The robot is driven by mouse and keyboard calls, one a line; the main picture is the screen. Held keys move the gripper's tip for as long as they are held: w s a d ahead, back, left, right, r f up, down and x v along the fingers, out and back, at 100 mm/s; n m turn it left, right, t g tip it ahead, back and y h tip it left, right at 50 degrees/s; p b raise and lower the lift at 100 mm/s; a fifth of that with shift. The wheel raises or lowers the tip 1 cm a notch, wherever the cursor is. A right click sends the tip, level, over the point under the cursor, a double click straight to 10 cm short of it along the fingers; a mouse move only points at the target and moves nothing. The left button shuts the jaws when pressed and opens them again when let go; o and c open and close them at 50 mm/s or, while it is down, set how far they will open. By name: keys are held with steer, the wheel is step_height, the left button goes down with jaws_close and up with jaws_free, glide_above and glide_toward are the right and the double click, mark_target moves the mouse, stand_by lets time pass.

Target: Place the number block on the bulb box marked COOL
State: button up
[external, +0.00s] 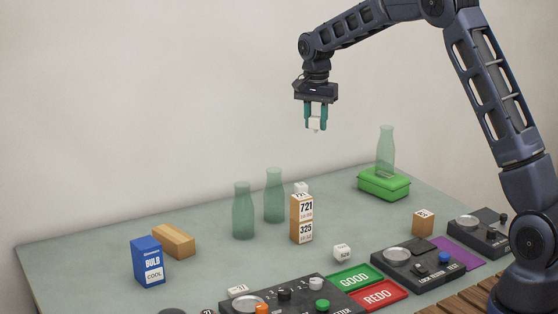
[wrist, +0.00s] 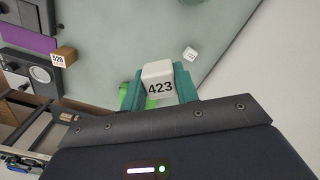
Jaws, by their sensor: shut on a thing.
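My gripper (external: 316,116) is shut on a small white block (external: 316,124), held high above the table. In the wrist view the white block (wrist: 158,80) sits between the teal fingers of my gripper (wrist: 160,88) and reads 423. The bulb box marked COOL (external: 148,261) is blue with a white label and stands upright at the front left of the table, far below and left of my gripper. Its top looks bare. It cannot be made out in the wrist view.
A wooden block (external: 174,240) lies just behind the blue box. Two green glass bottles (external: 243,211) and a stack of orange-and-white blocks (external: 302,219) stand mid-table. A green container (external: 384,184) with a bottle on it is at the back right. GOOD (external: 354,278) and REDO (external: 378,295) trays are in front.

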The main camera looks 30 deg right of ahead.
steer(key=w+a+r+n, duration=0.2)
steer(key=a+n, duration=0.1)
steer(key=a, duration=1.2)
step_height(320, 180, up, 3)
steer(key=n, duration=0.8)
glide_above(145, 242)
step_height(145, 242, down, 19)
steer(key=shift+r, duration=0.2)
steer(key=shift+f, duration=0.15)
steer(key=o, duration=0.9)
steer(key=shift+o, duration=0.2)
